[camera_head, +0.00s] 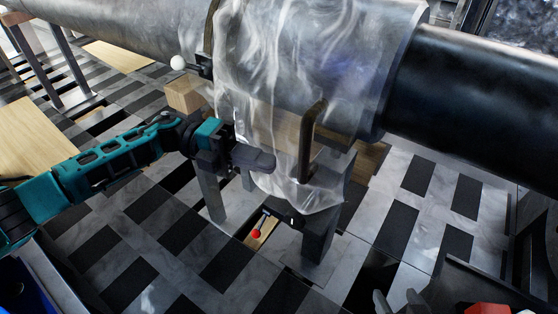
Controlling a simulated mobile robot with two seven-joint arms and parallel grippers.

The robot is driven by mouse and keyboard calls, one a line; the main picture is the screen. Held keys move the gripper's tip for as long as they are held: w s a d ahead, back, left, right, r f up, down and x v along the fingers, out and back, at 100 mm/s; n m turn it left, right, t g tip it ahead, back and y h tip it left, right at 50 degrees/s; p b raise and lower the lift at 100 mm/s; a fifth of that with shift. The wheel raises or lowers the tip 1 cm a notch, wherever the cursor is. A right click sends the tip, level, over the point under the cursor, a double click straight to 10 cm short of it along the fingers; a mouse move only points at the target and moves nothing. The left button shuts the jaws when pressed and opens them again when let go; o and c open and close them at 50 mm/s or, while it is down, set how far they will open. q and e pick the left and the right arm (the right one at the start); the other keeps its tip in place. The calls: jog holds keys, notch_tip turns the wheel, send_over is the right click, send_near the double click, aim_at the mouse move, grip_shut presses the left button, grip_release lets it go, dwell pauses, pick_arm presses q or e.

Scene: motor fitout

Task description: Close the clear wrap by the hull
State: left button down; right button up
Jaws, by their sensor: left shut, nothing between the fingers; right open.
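The clear wrap (275,70) is a crinkled translucent sheet hanging around a large grey cylinder, the hull (130,22), in the upper middle. Its lower edge hangs loose below the cylinder. A bronze bar handle (310,140) stands on the wrap's front. My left gripper (268,161) is shut and empty at the wrap's lower left part, left of the handle; I cannot tell whether it touches the wrap. My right gripper (400,302) is open at the bottom edge, below and right of the wrap, with only its fingertips showing.
A white ball knob (178,62) sticks out left of the wrap, and a red ball knob (256,234) hangs below it. Dark support legs (320,235) stand under the cylinder. A black cylinder (480,90) continues to the right. The checkered floor (150,250) is open at lower left.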

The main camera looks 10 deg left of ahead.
pick_arm(q)
jog(key=d, duration=0.3)
jog(key=shift+s+d, duration=0.3)
jog(key=shift+d, duration=0.05)
pick_arm(e)
jog(key=shift+r, duration=0.1)
